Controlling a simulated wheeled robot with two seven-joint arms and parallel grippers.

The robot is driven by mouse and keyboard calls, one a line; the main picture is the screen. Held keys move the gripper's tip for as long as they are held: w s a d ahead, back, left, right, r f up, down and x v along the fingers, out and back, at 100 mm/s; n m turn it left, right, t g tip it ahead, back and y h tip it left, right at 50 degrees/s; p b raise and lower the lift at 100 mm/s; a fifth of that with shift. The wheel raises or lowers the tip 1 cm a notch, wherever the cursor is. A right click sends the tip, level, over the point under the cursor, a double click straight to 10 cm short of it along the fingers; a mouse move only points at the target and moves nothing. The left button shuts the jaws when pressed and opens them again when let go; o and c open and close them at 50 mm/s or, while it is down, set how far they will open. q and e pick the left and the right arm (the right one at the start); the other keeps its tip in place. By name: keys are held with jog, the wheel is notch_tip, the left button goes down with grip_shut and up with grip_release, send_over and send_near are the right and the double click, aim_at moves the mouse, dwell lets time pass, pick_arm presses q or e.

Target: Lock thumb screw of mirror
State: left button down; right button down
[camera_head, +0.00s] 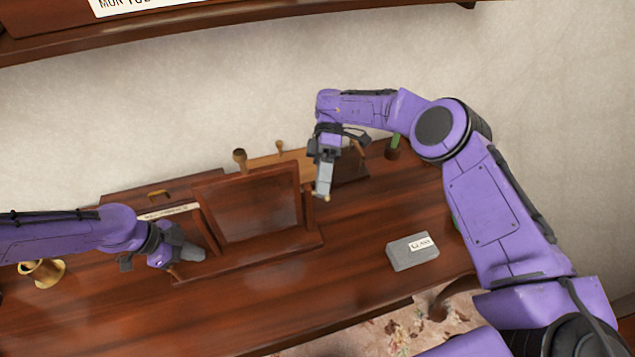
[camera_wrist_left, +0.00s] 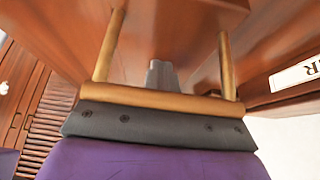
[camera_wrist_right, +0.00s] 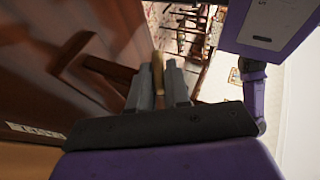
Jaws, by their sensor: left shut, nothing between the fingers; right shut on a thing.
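The mirror (camera_head: 250,205) stands on the desk in a dark reddish wooden frame, tilted between two posts on a base. A small tan thumb screw (camera_head: 327,198) shows at the right post, at the tips of my right gripper (camera_head: 322,192). In the right wrist view the thumb screw (camera_wrist_right: 157,72) sits between the fingers of my right gripper (camera_wrist_right: 160,85), which is shut on it. My left gripper (camera_head: 200,254) is shut and empty, low by the left end of the mirror base. Its closed fingers (camera_wrist_left: 162,76) also show in the left wrist view.
A grey box (camera_head: 412,251) with a label lies right of the mirror. A brass cup-like object (camera_head: 42,272) stands at the far left. Wooden boxes and a small plant (camera_head: 394,145) stand behind. A gold bar (camera_wrist_left: 160,101) crosses the left wrist view. The front desk surface is clear.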

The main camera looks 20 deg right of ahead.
dwell(0.4)
jog(key=c, duration=1.2)
grip_release()
jog(key=shift+o, duration=0.2)
